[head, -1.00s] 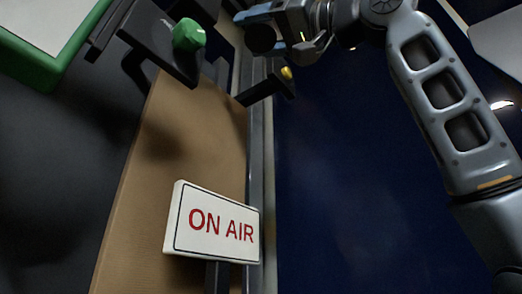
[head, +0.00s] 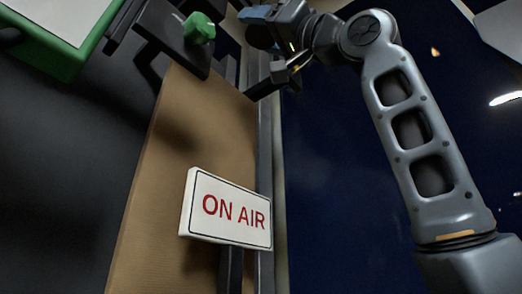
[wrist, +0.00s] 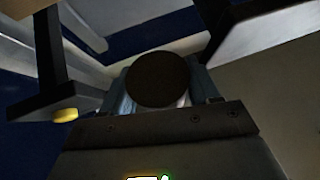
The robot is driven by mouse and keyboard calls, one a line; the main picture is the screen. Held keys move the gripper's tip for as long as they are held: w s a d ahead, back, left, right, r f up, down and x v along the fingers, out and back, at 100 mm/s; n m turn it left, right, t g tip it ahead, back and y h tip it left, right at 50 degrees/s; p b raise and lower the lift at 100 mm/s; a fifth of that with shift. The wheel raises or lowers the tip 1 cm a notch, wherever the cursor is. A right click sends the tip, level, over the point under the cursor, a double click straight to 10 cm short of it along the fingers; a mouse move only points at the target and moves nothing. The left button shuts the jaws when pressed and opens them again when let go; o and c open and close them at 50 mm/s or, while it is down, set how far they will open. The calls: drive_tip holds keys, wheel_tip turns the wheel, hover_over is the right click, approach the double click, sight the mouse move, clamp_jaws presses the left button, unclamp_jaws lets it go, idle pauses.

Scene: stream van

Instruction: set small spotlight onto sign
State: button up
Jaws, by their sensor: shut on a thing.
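The white ON AIR sign (head: 229,210) with red letters is at the lower middle of the head view, on a dark post in front of a tan panel. My gripper (head: 259,20) is high above it, at the top of the head view. It is shut on a dark, round-faced thing, seemingly the small spotlight (head: 262,39). In the wrist view the spotlight's dark disc (wrist: 157,79) sits between the bluish fingers. The rest of its body is mostly hidden. The sign cannot be made out in the wrist view.
A dark bracket with a green knob (head: 199,28) is just left of my gripper. A dark arm with a yellow knob (wrist: 65,115) is close by in the wrist view. A green-framed white board (head: 68,45) is at upper left. Open dark blue space lies right of the sign.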

drive_tip(key=o, duration=1)
drive_tip(key=shift+c, duration=0.2)
drive_tip(key=b+v, duration=0.2)
drive_tip(key=v, duration=0.6)
drive_tip(key=shift+r, duration=0.1)
